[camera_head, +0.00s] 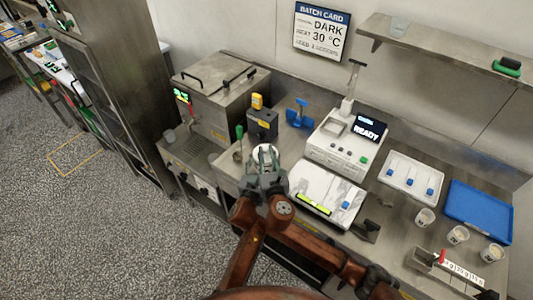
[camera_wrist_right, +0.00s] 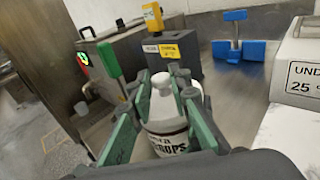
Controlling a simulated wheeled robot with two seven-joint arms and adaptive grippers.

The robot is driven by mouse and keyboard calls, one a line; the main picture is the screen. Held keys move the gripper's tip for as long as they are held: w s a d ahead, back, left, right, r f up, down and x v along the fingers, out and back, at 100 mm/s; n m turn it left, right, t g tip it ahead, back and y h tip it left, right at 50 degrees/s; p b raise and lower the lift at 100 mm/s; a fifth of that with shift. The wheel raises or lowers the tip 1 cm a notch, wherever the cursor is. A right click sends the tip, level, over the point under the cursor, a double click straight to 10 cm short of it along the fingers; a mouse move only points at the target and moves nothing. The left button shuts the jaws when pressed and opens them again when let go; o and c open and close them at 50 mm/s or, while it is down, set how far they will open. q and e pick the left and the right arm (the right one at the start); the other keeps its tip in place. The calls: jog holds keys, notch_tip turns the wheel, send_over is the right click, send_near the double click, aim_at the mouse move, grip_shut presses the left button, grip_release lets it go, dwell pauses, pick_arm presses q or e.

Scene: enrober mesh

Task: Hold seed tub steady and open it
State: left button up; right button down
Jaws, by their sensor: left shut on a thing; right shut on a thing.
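The seed tub is a small white container (camera_wrist_right: 166,138) with dark label lettering ending in "ROPS" and a narrower white top. In the head view only part of its white top (camera_head: 264,153) shows. My right gripper (camera_wrist_right: 163,88) has its green-padded fingers on either side of the tub, shut on its upper part. My left gripper (camera_head: 264,160) is at the tub too, shut on it. The two grippers crowd together, so their fingers are hard to tell apart. The tub looks upright, its top apparently in place; its lower body is hidden in the head view.
A green-handled tool (camera_head: 239,132) stands just left of the tub. Behind are a grey box with a yellow item (camera_head: 262,122) and a blue stand (camera_head: 298,114). Cups and a blue tray (camera_head: 478,212) stand farther right.

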aim_at(266, 157)
pick_arm(q)
jog(key=shift+a+f, duration=0.2)
jog(key=shift+f, duration=0.45)
pick_arm(e)
jog(key=shift+r, duration=3.1)
pick_arm(q)
jog(key=o, duration=1.4)
jog(key=shift+o, duration=1.4)
jog(key=shift+w+r, duration=0.1)
jog(key=shift+r, duration=0.1)
pick_arm(e)
jog(key=shift+w+f, duration=0.1)
pick_arm(q)
jog(key=shift+o, duration=0.3)
jog(key=shift+d+r, duration=0.15)
jog(key=shift+r, duration=0.05)
